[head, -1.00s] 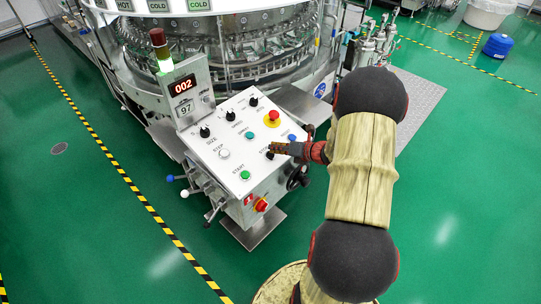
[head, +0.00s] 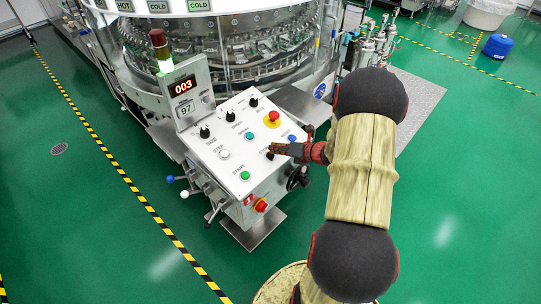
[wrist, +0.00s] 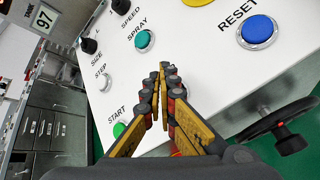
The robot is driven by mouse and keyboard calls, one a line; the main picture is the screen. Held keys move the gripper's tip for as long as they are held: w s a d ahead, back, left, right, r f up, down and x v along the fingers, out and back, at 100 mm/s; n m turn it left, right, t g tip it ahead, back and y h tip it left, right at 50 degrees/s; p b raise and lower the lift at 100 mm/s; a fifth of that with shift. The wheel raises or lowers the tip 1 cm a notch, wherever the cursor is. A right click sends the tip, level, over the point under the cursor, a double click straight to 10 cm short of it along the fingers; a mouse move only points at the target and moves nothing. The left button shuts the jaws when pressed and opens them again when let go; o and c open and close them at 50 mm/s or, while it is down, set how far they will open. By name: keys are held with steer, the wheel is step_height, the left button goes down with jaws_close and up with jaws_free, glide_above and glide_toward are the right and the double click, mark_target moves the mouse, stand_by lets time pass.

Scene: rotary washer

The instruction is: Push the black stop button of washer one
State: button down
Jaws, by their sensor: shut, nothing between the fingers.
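The washer's slanted white control panel (head: 235,135) stands in front of the big round drum. The black stop button (head: 270,155) is a small dark spot at my fingertips, its label partly covered. My gripper (head: 274,149) reaches in from the right with its fingertips at that button. I cannot tell whether they touch it. In the wrist view, my gripper (wrist: 165,72) has its fingertips together over the panel (wrist: 190,50), with nothing visible between them. The stop button is hidden behind the fingers there.
A black handwheel (head: 298,178) sits at the panel's right side. Green floor is open in front.

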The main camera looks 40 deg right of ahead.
steer(key=shift+f, duration=0.2)
steer(key=shift+w+f, duration=0.1)
steer(key=shift+f, duration=0.1)
steer(key=shift+w+f+b, duration=0.1)
steer(key=shift+f+b, duration=0.2)
steer(key=shift+f, duration=0.15)
stand_by(0.7)
steer(key=shift+r, duration=0.15)
stand_by(0.3)
steer(key=shift+s+r+p, duration=0.25)
steer(key=shift+r+p, duration=0.45)
steer(key=shift+p, duration=0.15)
steer(key=r+p, duration=0.2)
steer(key=s+r+p, duration=0.1)
steer(key=r+p, duration=0.1)
steer(key=shift+s+r, duration=0.15)
steer(key=shift+r, duration=0.25)
